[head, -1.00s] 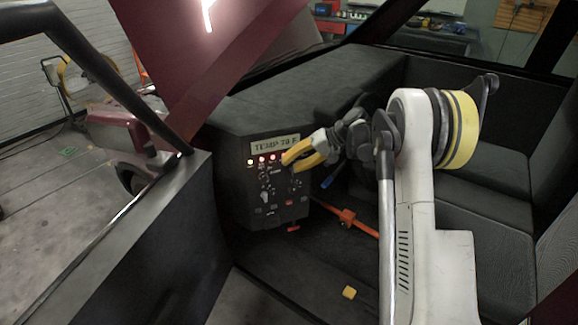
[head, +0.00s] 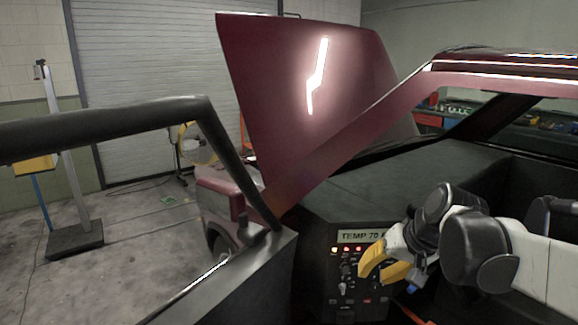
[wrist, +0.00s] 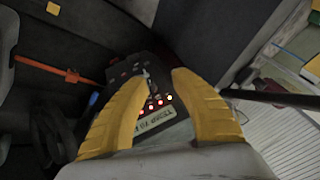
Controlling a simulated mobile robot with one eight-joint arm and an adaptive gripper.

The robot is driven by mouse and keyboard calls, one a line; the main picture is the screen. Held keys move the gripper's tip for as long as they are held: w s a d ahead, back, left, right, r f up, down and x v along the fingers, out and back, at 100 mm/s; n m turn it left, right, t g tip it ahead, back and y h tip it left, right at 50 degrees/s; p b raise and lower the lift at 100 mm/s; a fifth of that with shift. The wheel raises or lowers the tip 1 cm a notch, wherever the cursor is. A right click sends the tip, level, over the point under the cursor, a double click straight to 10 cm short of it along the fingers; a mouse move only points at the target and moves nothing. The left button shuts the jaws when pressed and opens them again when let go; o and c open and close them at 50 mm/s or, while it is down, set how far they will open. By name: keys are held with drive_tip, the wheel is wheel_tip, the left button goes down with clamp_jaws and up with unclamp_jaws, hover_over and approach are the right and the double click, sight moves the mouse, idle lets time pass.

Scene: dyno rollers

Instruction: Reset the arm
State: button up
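My gripper (head: 376,266) has yellow fingers and is in front of the dashboard control panel in the head view. In the wrist view its two fingers (wrist: 160,88) are spread apart with nothing between them. The control panel (head: 343,290) is black with a display reading TEMP 70, lit red and amber lamps, and small switches. It shows between and beyond the fingertips in the wrist view (wrist: 124,70). Whether a finger touches the panel cannot be told. My arm reaches in from the right of the head view.
The car's open door (head: 235,285) stands at left, its dark frame crossing the head view. The raised red hood (head: 290,80) is beyond. A red-orange bar (wrist: 50,70) and a small yellow block (wrist: 53,9) lie in the cabin. The garage floor at left has free room.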

drive_tip(key=s+f+n+t+h, duration=0.1)
drive_tip(key=s+f+t+h, duration=0.1)
drive_tip(key=s, duration=1.5)
drive_tip(key=shift+s+f+h, duration=0.35)
drive_tip(key=shift+f+h, duration=0.25)
drive_tip(key=shift+f, duration=0.05)
drive_tip(key=shift+o, duration=0.3)
